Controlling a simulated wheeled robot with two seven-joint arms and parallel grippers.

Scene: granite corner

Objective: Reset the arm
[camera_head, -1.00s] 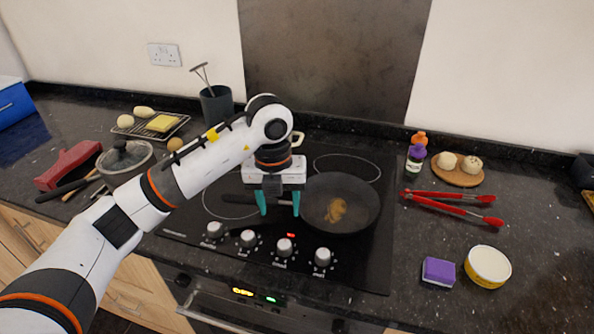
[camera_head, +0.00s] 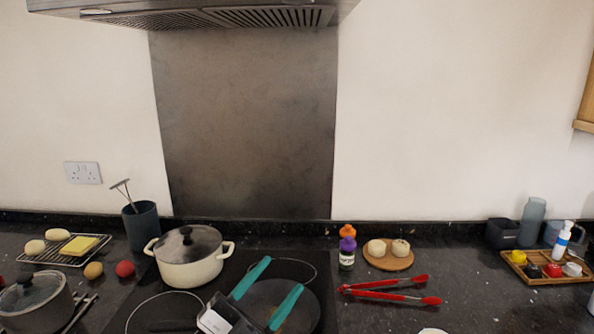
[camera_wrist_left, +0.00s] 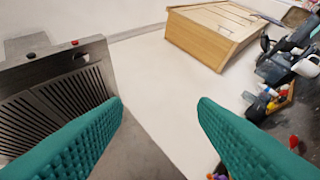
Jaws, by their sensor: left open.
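My left gripper (camera_head: 268,279) shows at the bottom of the head view, with its two teal fingers spread apart and pointing up. It appears in front of the frying pan (camera_head: 294,310), hiding part of it. In the left wrist view the teal fingers (camera_wrist_left: 160,125) are wide apart with nothing between them. Beyond them are the wall, the hood and a wooden cabinet. My right gripper is not in view.
A lidded cream pot (camera_head: 190,272) stands on the black hob (camera_head: 143,290). Red tongs (camera_head: 392,297) and a round board (camera_head: 388,264) with buns lie right of the hob. The range hood (camera_head: 200,10) hangs above; it also shows in the left wrist view (camera_wrist_left: 50,95). A wooden cabinet (camera_wrist_left: 215,40) is on the wall.

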